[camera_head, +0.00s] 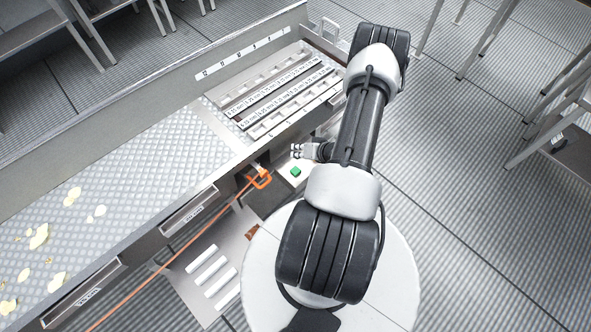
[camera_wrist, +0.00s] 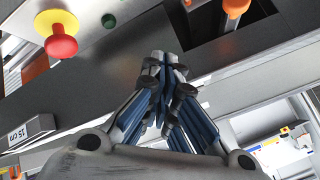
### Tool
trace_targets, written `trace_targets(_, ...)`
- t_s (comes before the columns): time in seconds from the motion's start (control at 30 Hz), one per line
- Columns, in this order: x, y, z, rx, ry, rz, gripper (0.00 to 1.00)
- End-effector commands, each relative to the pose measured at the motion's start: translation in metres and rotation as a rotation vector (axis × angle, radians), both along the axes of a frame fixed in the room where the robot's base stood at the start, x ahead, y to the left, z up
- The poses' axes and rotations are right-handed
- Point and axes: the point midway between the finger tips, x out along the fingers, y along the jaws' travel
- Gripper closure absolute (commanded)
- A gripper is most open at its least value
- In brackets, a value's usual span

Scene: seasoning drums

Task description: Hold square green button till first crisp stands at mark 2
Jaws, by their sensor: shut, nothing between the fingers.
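The square green button (camera_head: 296,171) sits on a light panel at the conveyor's near side. My gripper (camera_head: 297,151) is shut and empty, just beyond the button in the head view; whether it touches the panel is unclear. In the wrist view my gripper's fingers (camera_wrist: 166,62) are together over a grey surface, and a small green spot (camera_wrist: 109,20) shows up and left of them. Several pale crisps (camera_head: 40,236) lie scattered on the patterned conveyor bed (camera_head: 150,190) at left. A numbered strip (camera_head: 240,54) runs along the far wall; I cannot make out mark 2.
A red and yellow mushroom button (camera_wrist: 60,42) shows at the wrist view's upper left. An orange handle (camera_head: 260,179) with a long orange line sits left of the green button. Slotted racks (camera_head: 270,95) stand beyond. White cylinders (camera_head: 208,270) lie on a lower shelf.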

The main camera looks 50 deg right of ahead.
Motion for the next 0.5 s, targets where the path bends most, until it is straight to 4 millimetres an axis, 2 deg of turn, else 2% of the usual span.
trace_targets(0.27, 0.0, 0.0, -0.001, -0.001, 0.002, 0.001, 1.0)
trace_targets(0.5, 0.0, 0.0, -0.016, -0.001, 0.002, 0.001, 1.0)
